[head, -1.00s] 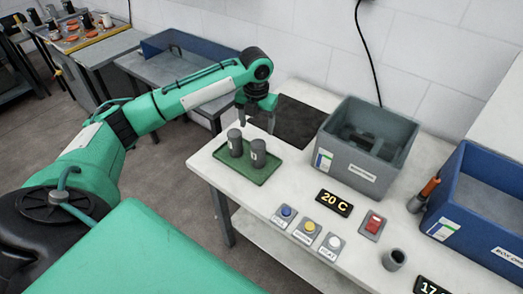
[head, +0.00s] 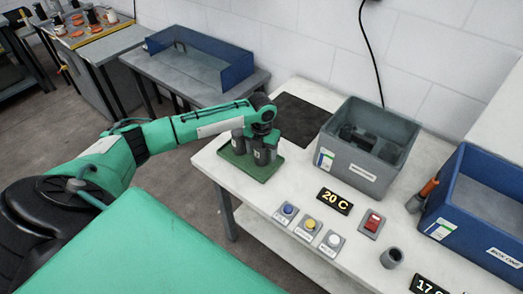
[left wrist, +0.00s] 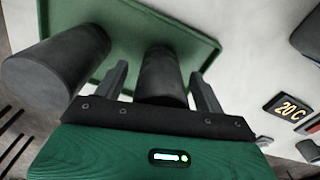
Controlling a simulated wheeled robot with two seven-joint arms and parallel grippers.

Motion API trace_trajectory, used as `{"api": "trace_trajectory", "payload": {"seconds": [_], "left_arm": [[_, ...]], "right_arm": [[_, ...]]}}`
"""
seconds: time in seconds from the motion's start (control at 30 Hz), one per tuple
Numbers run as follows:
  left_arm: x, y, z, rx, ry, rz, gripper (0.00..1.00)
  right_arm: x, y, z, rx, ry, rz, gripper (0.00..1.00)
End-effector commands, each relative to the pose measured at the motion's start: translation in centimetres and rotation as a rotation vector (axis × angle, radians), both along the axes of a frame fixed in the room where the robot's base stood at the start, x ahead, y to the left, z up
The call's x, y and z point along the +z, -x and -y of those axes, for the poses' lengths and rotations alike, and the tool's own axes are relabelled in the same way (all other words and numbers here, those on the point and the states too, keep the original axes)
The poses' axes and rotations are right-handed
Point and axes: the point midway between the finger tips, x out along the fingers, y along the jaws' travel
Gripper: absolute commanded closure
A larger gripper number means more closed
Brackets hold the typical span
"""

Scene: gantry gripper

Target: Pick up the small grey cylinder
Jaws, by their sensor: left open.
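Two dark grey cylinders stand upright on a green tray (head: 246,171) at the left end of the white table. The left one (head: 238,143) also shows in the left wrist view (left wrist: 55,62), outside my fingers. The right one (head: 259,157) is partly hidden by my left gripper (head: 265,142); in the left wrist view this cylinder (left wrist: 163,78) stands between my two open fingers, with a gap visible on each side. I cannot tell a clear size difference between them. My right gripper is not in view.
A grey bin (head: 360,175) and a blue bin (head: 480,215) stand to the right on the table. A dark mat (head: 298,118) lies behind the tray. Buttons and a 20 C display (head: 334,201) line the front.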

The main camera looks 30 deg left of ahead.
Motion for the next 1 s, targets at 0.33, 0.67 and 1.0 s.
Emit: {"api": "trace_trajectory", "payload": {"seconds": [0.33, 0.67, 1.0], "left_arm": [[-0.3, 0.0, 0.0, 0.0, 0.0, 0.001, 0.45], [-0.2, -0.1, 0.0, 0.0, 0.0, 0.003, 0.92], [0.8, -0.1, 0.0, 0.0, 0.001, 0.005, 0.92]], "right_arm": [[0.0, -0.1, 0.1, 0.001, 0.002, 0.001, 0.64], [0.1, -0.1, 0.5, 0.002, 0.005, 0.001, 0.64], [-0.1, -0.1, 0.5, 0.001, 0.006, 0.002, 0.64]]}}
